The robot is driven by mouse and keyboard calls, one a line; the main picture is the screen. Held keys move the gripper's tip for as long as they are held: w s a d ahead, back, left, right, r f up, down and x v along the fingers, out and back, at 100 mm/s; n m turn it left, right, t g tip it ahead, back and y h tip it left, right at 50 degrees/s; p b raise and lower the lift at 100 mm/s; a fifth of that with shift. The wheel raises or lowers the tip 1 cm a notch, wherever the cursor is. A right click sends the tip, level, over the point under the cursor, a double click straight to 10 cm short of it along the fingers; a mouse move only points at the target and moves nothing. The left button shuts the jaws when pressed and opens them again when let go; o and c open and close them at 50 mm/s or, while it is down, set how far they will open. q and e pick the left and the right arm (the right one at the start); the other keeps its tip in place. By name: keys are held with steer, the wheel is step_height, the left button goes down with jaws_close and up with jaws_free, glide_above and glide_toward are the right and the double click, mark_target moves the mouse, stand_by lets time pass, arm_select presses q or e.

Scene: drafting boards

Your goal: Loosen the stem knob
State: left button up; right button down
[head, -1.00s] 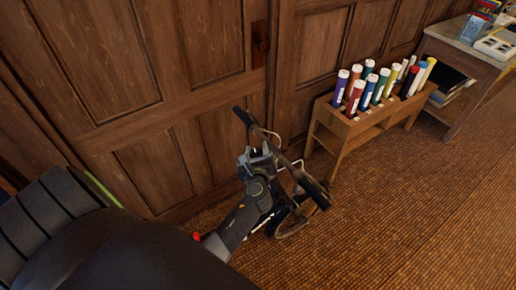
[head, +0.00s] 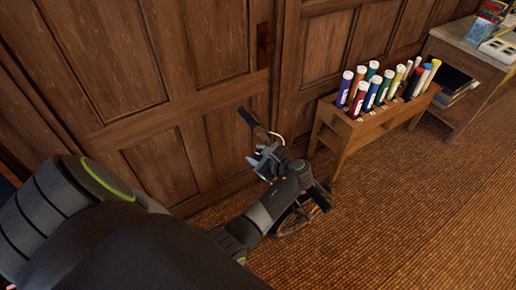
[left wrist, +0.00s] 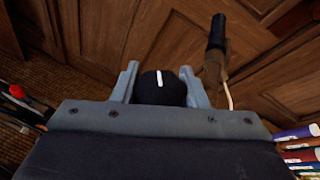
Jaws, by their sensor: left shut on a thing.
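The stem knob (left wrist: 161,88) is a round black knob with a white line on its top, seen in the left wrist view. My left gripper (head: 268,163) is over the middle of the handlebar in the head view. In the left wrist view its two grey fingers (left wrist: 160,82) are shut on the knob, one on each side. The handlebar's black grip (head: 252,124) sticks out to the upper left, and it also shows in the left wrist view (left wrist: 217,33). My arm hides most of the bike. My right gripper is not in view.
A wooden rack (head: 343,121) with several coloured tubes stands just right of the bike. A panelled wooden wall (head: 185,65) is close behind. A desk (head: 468,50) is at the upper right. Brown carpet (head: 400,205) is clear at the lower right.

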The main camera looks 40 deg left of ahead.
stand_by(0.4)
arm_select(q)
steer(key=o, duration=1)
steer(key=shift+c, duration=0.2)
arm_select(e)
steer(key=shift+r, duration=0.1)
